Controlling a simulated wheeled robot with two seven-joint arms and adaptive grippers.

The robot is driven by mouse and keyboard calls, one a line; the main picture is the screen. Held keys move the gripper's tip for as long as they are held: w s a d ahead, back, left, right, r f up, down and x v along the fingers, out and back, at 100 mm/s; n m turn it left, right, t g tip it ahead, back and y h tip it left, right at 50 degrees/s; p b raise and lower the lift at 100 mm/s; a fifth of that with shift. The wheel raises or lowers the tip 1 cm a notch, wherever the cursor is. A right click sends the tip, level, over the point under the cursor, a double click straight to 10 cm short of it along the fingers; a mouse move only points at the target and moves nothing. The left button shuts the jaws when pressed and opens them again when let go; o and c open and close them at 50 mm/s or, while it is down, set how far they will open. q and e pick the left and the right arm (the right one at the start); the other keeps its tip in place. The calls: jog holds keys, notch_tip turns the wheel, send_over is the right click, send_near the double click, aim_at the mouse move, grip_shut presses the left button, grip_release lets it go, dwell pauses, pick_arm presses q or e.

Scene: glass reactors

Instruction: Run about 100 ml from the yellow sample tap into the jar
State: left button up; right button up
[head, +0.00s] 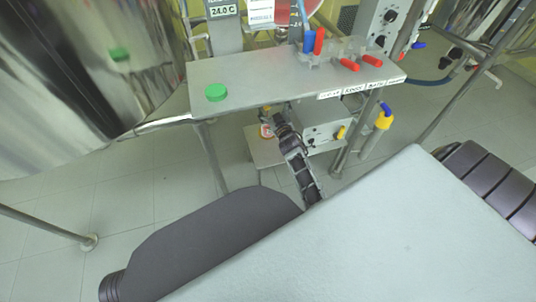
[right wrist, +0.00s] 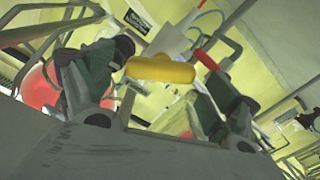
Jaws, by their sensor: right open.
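The yellow tap handle (right wrist: 160,70) sits between the spread fingers of my right gripper (right wrist: 166,78) in the right wrist view. The gripper is open, and I cannot tell whether a finger touches the handle. In the head view my right gripper (head: 277,115) is under the front of the metal shelf, at the tap, which it largely hides. A small jar (head: 266,131) with an orange-red patch stands just left of the gripper on a low stand (head: 264,152). Its fill level is too small to tell. A green cap (head: 216,92) lies on the shelf. My left gripper is out of view.
The metal shelf (head: 255,73) overhangs the gripper. Red handles (head: 349,65) and a blue one stand at its back right. A grey control box (head: 322,126) is right of the gripper. A large steel vessel (head: 75,75) fills the left. Floor shows at lower left.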

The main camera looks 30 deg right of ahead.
jog(key=shift+d+m+b, duration=0.1)
jog(key=shift+m+b, duration=0.55)
jog(key=shift+m, duration=1.15)
jog(key=shift+m, duration=0.4)
jog(key=shift+s+f, duration=0.1)
